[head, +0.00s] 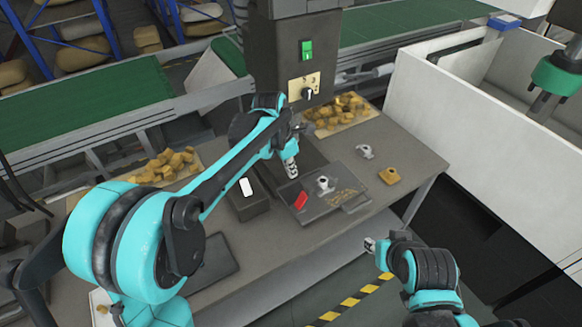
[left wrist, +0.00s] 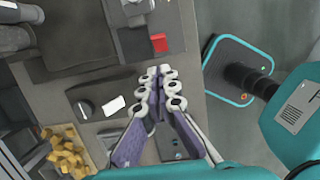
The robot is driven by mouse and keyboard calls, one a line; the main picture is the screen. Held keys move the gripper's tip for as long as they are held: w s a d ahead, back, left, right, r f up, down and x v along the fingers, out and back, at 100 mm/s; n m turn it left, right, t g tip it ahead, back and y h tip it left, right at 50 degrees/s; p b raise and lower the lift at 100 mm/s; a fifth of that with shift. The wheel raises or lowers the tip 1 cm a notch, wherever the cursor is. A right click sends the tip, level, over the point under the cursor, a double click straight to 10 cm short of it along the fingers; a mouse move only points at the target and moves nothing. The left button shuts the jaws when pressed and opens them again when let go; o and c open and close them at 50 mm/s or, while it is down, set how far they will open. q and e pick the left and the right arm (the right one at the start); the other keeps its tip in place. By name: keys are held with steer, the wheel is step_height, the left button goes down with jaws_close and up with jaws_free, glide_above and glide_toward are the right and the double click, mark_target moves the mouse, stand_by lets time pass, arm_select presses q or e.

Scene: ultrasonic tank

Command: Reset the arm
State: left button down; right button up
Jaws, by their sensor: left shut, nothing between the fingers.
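My left arm reaches over the grey table (head: 265,252) from the left. Its gripper (head: 292,170) is above the table, near the base of the machine, with its fingers together and nothing between them. In the left wrist view the fingers (left wrist: 160,88) also lie close together and empty, above the table's surface. My right gripper (head: 372,246) is low, in front of the table's edge. It is too small to tell whether its fingers are open or shut.
The dark machine (head: 268,40) has a green switch (head: 307,50) and a knob. A dark plate (head: 338,205) bears a red block (head: 301,201) and a metal part (head: 325,184). A white piece (head: 246,187) sits on a dark box.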

steer(key=shift+s, duration=0.1)
